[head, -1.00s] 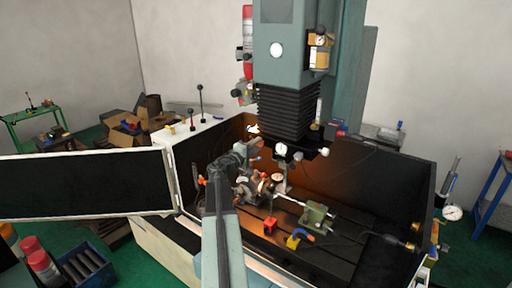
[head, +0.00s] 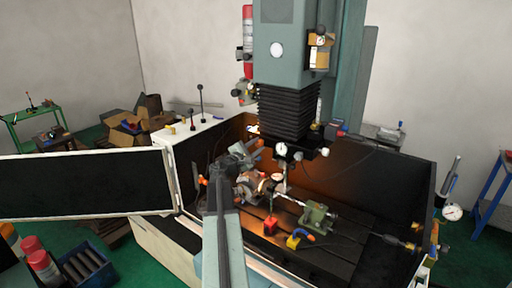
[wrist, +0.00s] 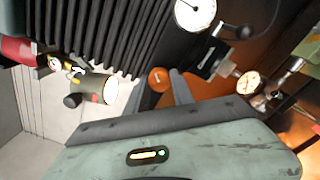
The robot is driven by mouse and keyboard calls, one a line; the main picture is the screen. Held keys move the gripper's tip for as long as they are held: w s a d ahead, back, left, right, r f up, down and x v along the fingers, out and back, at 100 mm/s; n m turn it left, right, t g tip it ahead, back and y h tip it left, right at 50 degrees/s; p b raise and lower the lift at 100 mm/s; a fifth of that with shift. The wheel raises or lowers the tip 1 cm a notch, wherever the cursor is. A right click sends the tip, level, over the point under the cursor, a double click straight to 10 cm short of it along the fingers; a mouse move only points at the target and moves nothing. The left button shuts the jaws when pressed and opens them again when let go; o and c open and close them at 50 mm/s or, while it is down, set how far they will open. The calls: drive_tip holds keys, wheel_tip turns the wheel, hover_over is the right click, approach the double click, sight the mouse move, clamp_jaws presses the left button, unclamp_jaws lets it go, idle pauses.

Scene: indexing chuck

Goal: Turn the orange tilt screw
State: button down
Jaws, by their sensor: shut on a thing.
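In the wrist view, the orange tilt screw (wrist: 158,79) shows as a round orange head between the fingertips of my gripper (wrist: 164,85). The two dark grey fingers stand on either side of it, and my gripper is shut on it. The screw's shank and the place where it enters the chuck are hidden. In the head view, my arm reaches up into the machine enclosure to the indexing chuck (head: 247,187) at the left of the machine table. The fingers and screw are too small there to tell apart.
A dial gauge (wrist: 196,10) and a second dial (wrist: 248,82) stand close by in the wrist view. The black bellows (head: 286,108) hang above the work area. A green tailstock block (head: 317,215), a red block (head: 270,225) and a yellow-blue clamp (head: 297,238) sit on the machine table.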

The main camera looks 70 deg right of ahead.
drive_tip(key=shift+w+r+n, duration=0.1)
drive_tip(key=shift+n, duration=0.2)
drive_tip(key=c, duration=1.1)
unclamp_jaws()
drive_tip(key=shift+d, duration=0.1)
drive_tip(key=shift+a, duration=0.45)
drive_tip(key=v, duration=0.7)
